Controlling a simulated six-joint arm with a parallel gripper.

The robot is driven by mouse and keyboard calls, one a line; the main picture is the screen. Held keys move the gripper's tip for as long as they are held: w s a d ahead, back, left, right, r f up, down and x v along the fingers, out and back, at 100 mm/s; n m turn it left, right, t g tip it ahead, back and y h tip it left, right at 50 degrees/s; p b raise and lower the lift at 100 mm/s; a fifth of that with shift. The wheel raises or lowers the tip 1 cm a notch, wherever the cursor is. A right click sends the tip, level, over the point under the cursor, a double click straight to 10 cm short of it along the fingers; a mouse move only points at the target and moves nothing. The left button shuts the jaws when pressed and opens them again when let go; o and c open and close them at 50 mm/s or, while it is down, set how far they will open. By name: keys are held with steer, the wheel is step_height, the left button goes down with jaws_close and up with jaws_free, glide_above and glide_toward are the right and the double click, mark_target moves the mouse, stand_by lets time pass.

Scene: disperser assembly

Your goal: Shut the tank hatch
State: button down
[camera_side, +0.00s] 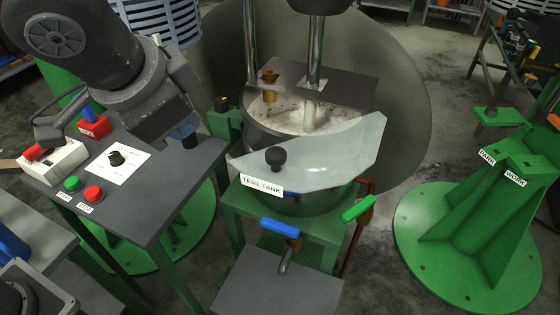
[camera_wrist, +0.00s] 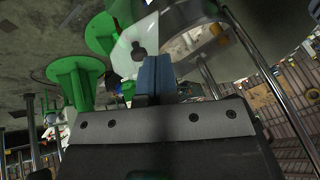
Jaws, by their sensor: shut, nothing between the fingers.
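The tank (camera_side: 318,200) stands on a green stand, with a "TEST TANK" label on its front. Its hatch (camera_side: 335,145) is a pale, glossy, part-round panel with a black knob (camera_side: 276,158). The hatch is open: it lies over the front of the tank and leaves the pale inside (camera_side: 290,113) showing behind it. My gripper (camera_side: 186,131) is left of the tank, above the grey side table, apart from the hatch. In the wrist view, my blue fingers (camera_wrist: 154,76) are together and empty. The hatch (camera_wrist: 126,52) and its knob (camera_wrist: 138,50) show beyond them.
A dark cover plate (camera_side: 335,86) and upright metal rods (camera_side: 315,50) stand over the tank's back. The grey side table (camera_side: 165,190) holds red and green buttons and a switch box (camera_side: 55,160). Blue and green handles (camera_side: 280,228) are at the front. A green pedestal (camera_side: 480,215) stands right.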

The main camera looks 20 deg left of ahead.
steer(key=s+d+m+t, duration=0.1)
steer(key=s+d+m, duration=0.15)
steer(key=d, duration=1.05)
steer(key=shift+n, duration=0.25)
steer(key=x, duration=0.4)
steer(key=a+x, duration=0.1)
steer(key=x, duration=0.3)
steer(key=w+x, duration=0.1)
steer(key=x, duration=0.3)
steer(key=shift+a+r, duration=0.4)
steer(key=shift+w+a, duration=0.35)
steer(key=shift+w, duration=0.05)
